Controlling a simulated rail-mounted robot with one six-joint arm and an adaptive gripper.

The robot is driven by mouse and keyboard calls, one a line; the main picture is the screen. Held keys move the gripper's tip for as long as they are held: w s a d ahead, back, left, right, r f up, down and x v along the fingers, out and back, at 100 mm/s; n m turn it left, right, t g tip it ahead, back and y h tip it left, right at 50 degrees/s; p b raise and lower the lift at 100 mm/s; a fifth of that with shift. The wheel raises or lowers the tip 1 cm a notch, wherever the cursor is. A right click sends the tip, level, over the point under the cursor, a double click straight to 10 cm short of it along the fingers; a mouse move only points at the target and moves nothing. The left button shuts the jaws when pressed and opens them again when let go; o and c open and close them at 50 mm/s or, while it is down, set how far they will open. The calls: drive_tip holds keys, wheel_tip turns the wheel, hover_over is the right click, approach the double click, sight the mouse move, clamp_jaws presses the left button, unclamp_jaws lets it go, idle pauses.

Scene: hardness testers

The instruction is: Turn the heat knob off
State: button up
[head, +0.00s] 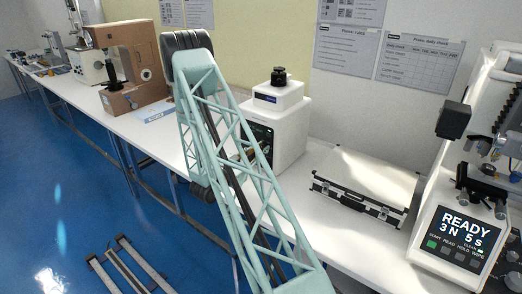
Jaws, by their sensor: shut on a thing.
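A white boxy machine (287,122) stands on the bench behind my arm, with a black round part (279,77) on its top. Its dark front panel (262,138) is partly covered by my pale green lattice arm link. A small tan part shows beside that panel through the lattice; I cannot tell what it is. I cannot make out a heat knob for certain. My arm crosses the middle of the view, and its end is hidden behind the link, so my gripper and what it holds are not visible.
A silver-edged case (364,187) lies on the white bench. The blue floor (60,200) has a metal rail (130,266).

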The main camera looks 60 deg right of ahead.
drive_tip(key=n+p, duration=0.1)
drive_tip(key=n, duration=0.5)
drive_tip(key=n+p, duration=0.1)
drive_tip(key=n, duration=0.4)
idle(0.4)
drive_tip(key=shift+f, duration=0.1)
idle(0.4)
drive_tip(key=o, duration=0.8)
drive_tip(key=shift+w, duration=0.1)
drive_tip(key=shift+o, duration=0.2)
drive_tip(key=shift+a, duration=0.2)
drive_tip(key=a, duration=1.1)
drive_tip(key=shift+w+a, duration=0.25)
drive_tip(key=shift+a, duration=0.05)
